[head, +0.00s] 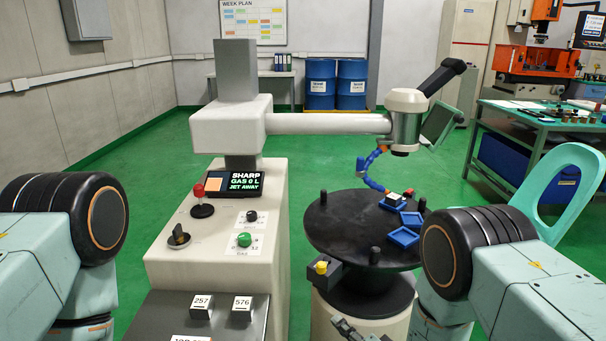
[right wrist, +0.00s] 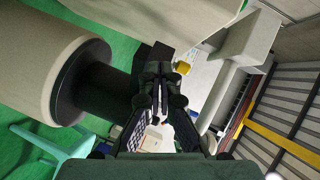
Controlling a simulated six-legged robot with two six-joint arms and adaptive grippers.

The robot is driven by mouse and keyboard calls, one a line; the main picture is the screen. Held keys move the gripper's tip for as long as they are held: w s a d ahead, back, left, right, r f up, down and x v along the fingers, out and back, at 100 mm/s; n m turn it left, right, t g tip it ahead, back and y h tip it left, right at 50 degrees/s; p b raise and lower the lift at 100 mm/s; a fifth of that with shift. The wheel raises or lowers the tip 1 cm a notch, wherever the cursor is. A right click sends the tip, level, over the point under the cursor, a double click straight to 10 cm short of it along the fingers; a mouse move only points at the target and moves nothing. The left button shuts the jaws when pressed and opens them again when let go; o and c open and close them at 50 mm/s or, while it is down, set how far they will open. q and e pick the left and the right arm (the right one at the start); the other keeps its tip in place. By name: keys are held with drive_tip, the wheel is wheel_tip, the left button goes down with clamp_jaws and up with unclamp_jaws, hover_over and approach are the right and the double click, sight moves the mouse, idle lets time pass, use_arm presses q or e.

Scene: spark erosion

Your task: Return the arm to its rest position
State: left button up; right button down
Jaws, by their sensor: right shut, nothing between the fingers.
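My right gripper (right wrist: 156,88) is shut with nothing between its fingers in the right wrist view. In the head view the tip of the right gripper (head: 350,331) shows at the bottom edge, low in front of the round black table (head: 345,232). My right arm (head: 500,262) comes in from the right and is bent. My left arm (head: 70,235) shows at the left; its gripper is outside the picture.
A pale machine console (head: 215,245) stands left of the round table, with a red knob (head: 199,190) and a green button (head: 244,240). A yellow button box (head: 322,268) sits at the table's front edge. Blue trays (head: 404,237) lie on the table. A green workbench (head: 540,118) stands right.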

drive_tip(key=s+d+f+n+g+h, duration=0.25)
drive_tip(key=s+d+f, duration=0.2)
drive_tip(key=s, duration=0.25)
drive_tip(key=s+d+f+n+g+h, duration=0.2)
drive_tip(key=s+d+f+n+g, duration=0.15)
drive_tip(key=s+f, duration=0.35)
drive_tip(key=s+d+r+n+g+h, duration=0.1)
drive_tip(key=s+g, duration=0.3)
drive_tip(key=s, duration=0.7)
drive_tip(key=s+d+r+n+g+h, duration=0.1)
drive_tip(key=s+d+g, duration=0.3)
drive_tip(key=s, duration=0.7)
drive_tip(key=shift+s+d+r+h, duration=0.35)
drive_tip(key=shift+r+h, duration=0.1)
drive_tip(key=shift+r, duration=0.4)
drive_tip(key=shift+w, duration=0.1)
